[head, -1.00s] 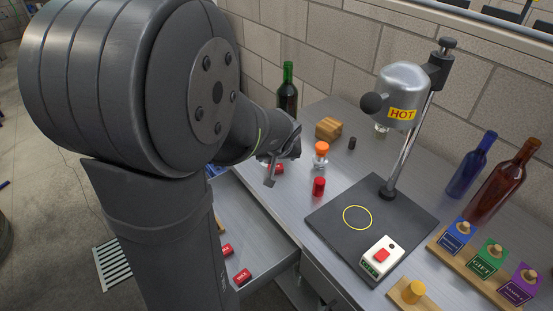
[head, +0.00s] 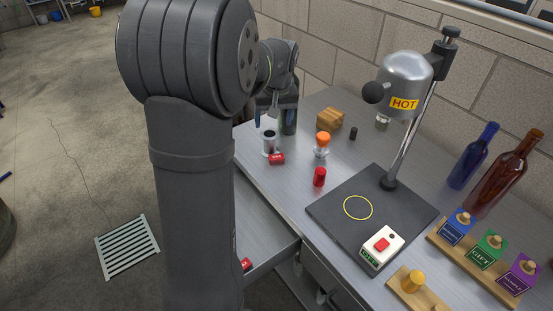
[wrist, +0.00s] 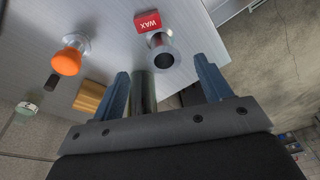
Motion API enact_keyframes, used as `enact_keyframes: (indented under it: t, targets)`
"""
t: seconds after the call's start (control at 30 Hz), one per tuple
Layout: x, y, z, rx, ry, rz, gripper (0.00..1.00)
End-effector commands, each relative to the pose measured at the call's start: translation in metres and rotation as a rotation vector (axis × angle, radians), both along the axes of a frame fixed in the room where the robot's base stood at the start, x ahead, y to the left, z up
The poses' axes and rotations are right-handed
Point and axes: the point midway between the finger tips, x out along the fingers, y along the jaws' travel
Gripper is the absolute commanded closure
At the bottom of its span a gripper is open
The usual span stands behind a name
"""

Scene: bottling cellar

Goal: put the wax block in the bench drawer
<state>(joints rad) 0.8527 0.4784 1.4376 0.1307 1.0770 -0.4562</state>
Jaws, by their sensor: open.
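The wax block (head: 277,159), small and red with a white WAX label, lies on the bench top beside a steel cup (head: 269,141). In the wrist view the wax block (wrist: 147,21) is at the top, beyond the fingertips, with the cup (wrist: 161,52) nearer. My gripper (head: 271,112) is open and raised above the bench's far left part, apart from the block. In the wrist view its blue fingers (wrist: 165,80) are spread, with a dark bottle (wrist: 144,92) showing between them. The bench drawer (head: 272,249) is pulled open; my arm hides much of its inside.
Another red block (head: 245,264) shows in the drawer. An orange-topped stamp (head: 322,143), a red cylinder (head: 319,177) and a wooden block (head: 330,119) stand near the wax block. The dark bottle (head: 289,115) is behind my gripper. A HOT-labelled heater (head: 405,82) overhangs a dark plate.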

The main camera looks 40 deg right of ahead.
Motion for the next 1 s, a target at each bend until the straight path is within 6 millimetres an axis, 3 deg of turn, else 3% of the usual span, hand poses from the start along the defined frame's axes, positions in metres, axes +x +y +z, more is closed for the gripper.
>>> enact_keyframes:
  t: [0.23,0.37,0.8,1.0]
  targets:
    - [0.007,-0.013,0.023,0.036,0.165,-0.013,0.29]
    - [0.006,-0.014,0.018,0.041,0.191,-0.017,0.29]
    - [0.006,-0.014,-0.071,0.043,0.189,-0.017,0.29]
    - [0.006,-0.014,-0.094,0.040,0.187,-0.017,0.29]
